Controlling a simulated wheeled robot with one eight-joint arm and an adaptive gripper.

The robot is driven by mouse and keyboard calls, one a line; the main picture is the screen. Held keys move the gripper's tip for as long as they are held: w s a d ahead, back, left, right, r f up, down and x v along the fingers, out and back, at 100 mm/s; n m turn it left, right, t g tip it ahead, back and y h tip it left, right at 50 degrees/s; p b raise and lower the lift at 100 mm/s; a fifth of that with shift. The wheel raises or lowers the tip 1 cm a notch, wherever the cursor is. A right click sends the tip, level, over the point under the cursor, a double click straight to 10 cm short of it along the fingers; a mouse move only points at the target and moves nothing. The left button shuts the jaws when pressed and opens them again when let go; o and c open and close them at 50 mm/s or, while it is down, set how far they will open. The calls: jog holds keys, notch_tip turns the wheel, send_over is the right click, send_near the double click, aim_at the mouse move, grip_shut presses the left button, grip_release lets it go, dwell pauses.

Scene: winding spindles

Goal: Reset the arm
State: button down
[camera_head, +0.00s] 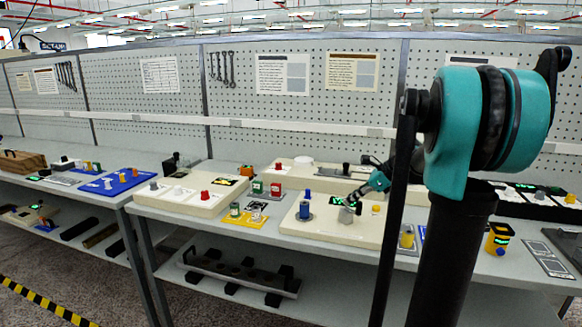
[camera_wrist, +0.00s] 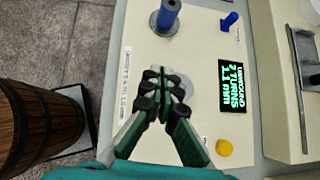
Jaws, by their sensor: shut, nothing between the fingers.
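My gripper (camera_head: 348,213) is shut and empty above the cream winding panel (camera_head: 330,235) in the head view. In the wrist view its closed fingertips (camera_wrist: 164,76) point towards the blue spindle (camera_wrist: 166,18) and look apart from it. The blue spindle also shows in the head view (camera_head: 305,211), left of my gripper. The panel carries a lit green display (camera_wrist: 234,86) reading "UNWOUND 2 TURNS 1.1 mm", a blue knob (camera_wrist: 229,21) and a yellow button (camera_wrist: 224,148). My arm hides part of the bench in the head view.
A brown wooden barrel-like thing (camera_wrist: 38,125) stands left of the panel in the wrist view. A panel with a red knob (camera_head: 205,195), a yellow plate (camera_head: 245,220) and a yellow-and-black device (camera_head: 498,238) stand on the bench. A pegboard wall (camera_head: 300,110) rises behind.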

jog(key=s+f+n, duration=0.1)
jog(key=s, duration=0.1)
jog(key=s+a+f+n+h, duration=0.1)
jog(key=s+f+n, duration=0.1)
jog(key=s+a+f+n, duration=0.1)
jog(key=s+f+n, duration=0.1)
jog(key=shift+s+a+f+h, duration=0.15)
jog(key=shift+s+h, duration=0.1)
jog(key=shift+h, duration=0.15)
jog(key=s+d+f+n+h, duration=0.1)
jog(key=s+f+n+h, duration=0.2)
jog(key=s+f+n, duration=0.4)
jog(key=s+f+n+h, duration=0.2)
jog(key=s+f+n, duration=0.5)
jog(key=s+n, duration=0.3)
jog(key=s, duration=0.2)
jog(key=shift+s+d+n+h, duration=0.3)
jog(key=shift+s+d+h, duration=0.05)
jog(key=shift+s+h, duration=0.05)
